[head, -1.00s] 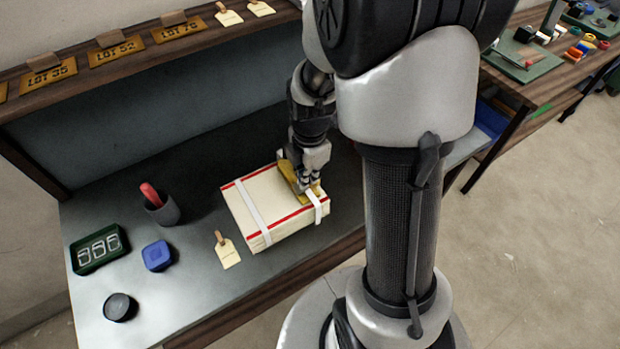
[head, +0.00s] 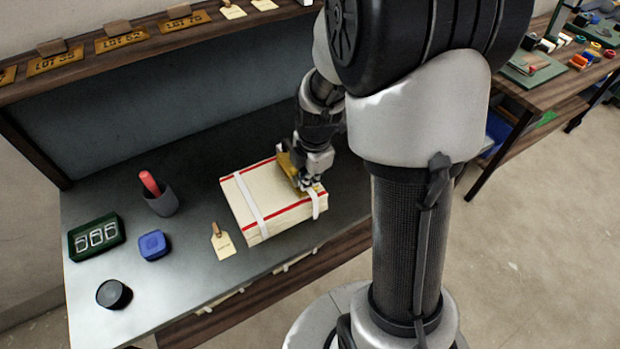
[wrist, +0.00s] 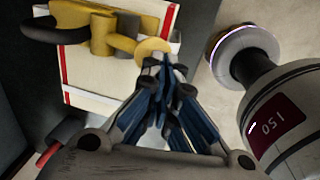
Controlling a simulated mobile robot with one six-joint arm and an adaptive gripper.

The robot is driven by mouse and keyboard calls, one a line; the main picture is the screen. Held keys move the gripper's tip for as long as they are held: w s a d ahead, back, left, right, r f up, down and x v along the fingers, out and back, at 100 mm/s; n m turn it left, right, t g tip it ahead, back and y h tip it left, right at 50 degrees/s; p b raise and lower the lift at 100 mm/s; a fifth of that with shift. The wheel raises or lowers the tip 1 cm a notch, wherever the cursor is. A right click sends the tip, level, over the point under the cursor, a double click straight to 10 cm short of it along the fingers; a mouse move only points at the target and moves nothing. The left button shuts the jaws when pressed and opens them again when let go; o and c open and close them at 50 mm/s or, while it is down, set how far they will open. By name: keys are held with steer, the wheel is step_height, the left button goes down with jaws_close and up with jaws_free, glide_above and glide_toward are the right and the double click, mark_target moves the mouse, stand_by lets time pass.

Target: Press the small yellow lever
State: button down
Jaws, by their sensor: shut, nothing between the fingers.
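A yellow brass device (head: 287,162) lies on top of a cream bundle (head: 247,192) with red edges and white straps. In the wrist view the device (wrist: 104,34) has a dark curved bar at the left and a small yellow lever (wrist: 152,47) with a rounded end at the right. My gripper (head: 312,187) is over the bundle's right end and hides part of the device. In the wrist view the shut, empty fingertips of my gripper (wrist: 167,64) are right at the lever's rounded end. I cannot tell whether they touch it.
On the bench (head: 190,265) left of the bundle are a paper tag (head: 222,243), a cup with a red item (head: 160,198), a blue box (head: 153,245), a green tray (head: 96,237) and a black round pot (head: 113,294). The bench's front left is partly clear.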

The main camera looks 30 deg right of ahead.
steer(key=shift+s+f+b, duration=0.45)
steer(key=shift+f+b, duration=0.1)
steer(key=shift+f, duration=0.3)
steer(key=shift+r, duration=0.1)
steer(key=shift+r+p, duration=0.6)
steer(key=shift+r, duration=0.1)
